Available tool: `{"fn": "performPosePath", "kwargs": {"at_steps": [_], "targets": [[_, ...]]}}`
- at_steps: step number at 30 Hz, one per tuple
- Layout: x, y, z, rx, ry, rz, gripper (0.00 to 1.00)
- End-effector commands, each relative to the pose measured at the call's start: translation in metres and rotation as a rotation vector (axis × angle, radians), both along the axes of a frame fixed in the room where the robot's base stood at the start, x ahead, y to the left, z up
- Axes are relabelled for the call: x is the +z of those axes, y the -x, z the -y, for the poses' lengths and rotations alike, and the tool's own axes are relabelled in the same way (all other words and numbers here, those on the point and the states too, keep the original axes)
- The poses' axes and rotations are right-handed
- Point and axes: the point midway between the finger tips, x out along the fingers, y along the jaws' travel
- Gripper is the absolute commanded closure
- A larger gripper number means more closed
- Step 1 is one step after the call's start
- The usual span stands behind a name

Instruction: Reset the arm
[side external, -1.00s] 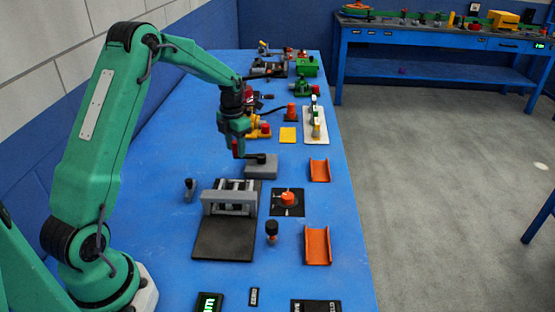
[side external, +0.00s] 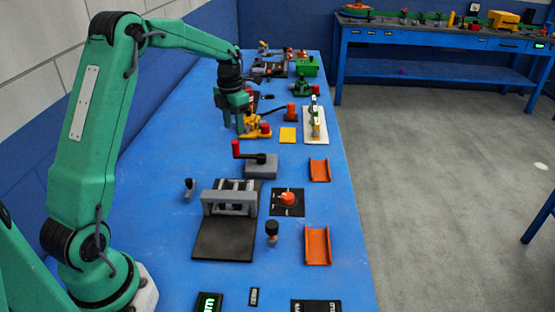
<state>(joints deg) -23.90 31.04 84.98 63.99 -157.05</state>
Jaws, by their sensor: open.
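My gripper (side external: 233,122) is open and empty. It points down above the blue table (side external: 160,200), left of a yellow fixture (side external: 256,130). Below it, a grey block with a black lever and a red knob (side external: 236,149) stands apart from the jaws. The red knob is upright at the lever's left end. My arm reaches in from the left, bent at a high elbow.
Nearer the front are a grey press-like fixture (side external: 228,202) on a black plate, an orange dial (side external: 287,198), a black knob on a post (side external: 271,231) and orange trays (side external: 317,245). Several coloured fixtures crowd the far end. The table's left side is clear.

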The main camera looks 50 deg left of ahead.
Motion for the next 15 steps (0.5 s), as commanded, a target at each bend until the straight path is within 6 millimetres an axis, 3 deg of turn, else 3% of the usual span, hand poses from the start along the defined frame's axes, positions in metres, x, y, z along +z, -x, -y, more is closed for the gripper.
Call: {"fn": "performPosePath", "kwargs": {"at_steps": [8, 15], "targets": [[0.003, 0.001, 0.002, -0.024, -0.001, 0.003, 0.57], [0.023, 0.009, 0.02, -0.207, -0.016, 0.032, 0.57]]}}
